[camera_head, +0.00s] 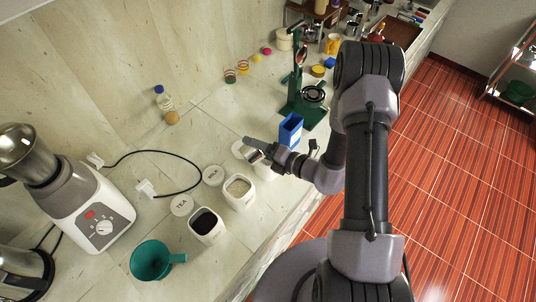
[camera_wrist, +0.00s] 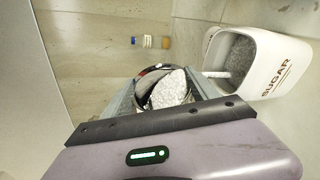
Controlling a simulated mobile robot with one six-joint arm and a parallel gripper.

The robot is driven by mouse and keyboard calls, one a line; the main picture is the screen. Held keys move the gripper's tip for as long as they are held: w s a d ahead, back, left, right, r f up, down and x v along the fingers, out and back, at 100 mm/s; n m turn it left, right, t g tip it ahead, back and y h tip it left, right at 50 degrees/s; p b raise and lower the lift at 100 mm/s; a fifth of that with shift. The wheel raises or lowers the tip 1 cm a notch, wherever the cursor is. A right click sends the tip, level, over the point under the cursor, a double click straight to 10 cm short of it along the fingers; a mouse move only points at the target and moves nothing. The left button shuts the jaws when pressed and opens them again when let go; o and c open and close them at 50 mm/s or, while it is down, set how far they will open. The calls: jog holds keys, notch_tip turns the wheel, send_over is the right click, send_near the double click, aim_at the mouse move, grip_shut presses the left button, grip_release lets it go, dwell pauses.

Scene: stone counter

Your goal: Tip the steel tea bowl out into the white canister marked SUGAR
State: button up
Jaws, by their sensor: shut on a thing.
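My gripper (camera_wrist: 165,95) is shut on the steel tea bowl (camera_wrist: 150,75), which holds white grains in the wrist view. In the head view my gripper (camera_head: 262,151) and the small shiny bowl (camera_head: 253,156) are above the far end of the canister row. The white canister marked SUGAR (camera_wrist: 271,82) stands open beside the bowl in the wrist view, with pale grey grains inside. In the head view a white canister (camera_head: 264,173) below my gripper is mostly hidden by it. I cannot tell how far the bowl is tilted.
Two more open white canisters, one with dark contents (camera_head: 207,238) and one with pale contents (camera_head: 240,203), stand nearby with loose lids (camera_head: 181,205). A blue container (camera_head: 291,130) and a green stand (camera_head: 309,117) are beyond my gripper. A teal mug (camera_head: 151,262) and a blender (camera_head: 85,205) are nearer.

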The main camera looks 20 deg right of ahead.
jog(key=shift+d+m, duration=0.2)
jog(key=shift+m, duration=0.1)
dwell(0.7)
jog(key=shift+w+d+f+m+y+b, duration=0.4)
jog(key=shift+d+f+m+y+b, duration=0.25)
jog(key=shift+d+b, duration=0.2)
dwell(0.9)
jog(key=shift+w+d+m+t+y+b, duration=0.25)
jog(key=shift+d+m+y+b, duration=0.25)
jog(key=shift+m, duration=0.6)
jog(key=shift+w+d+m+t+y+b, duration=0.1)
jog(key=shift+d+m+t+y+b, duration=0.3)
jog(key=shift+m, duration=0.65)
dwell(2.4)
jog(key=shift+d+r+m, duration=0.1)
jog(key=shift+r+m, duration=0.3)
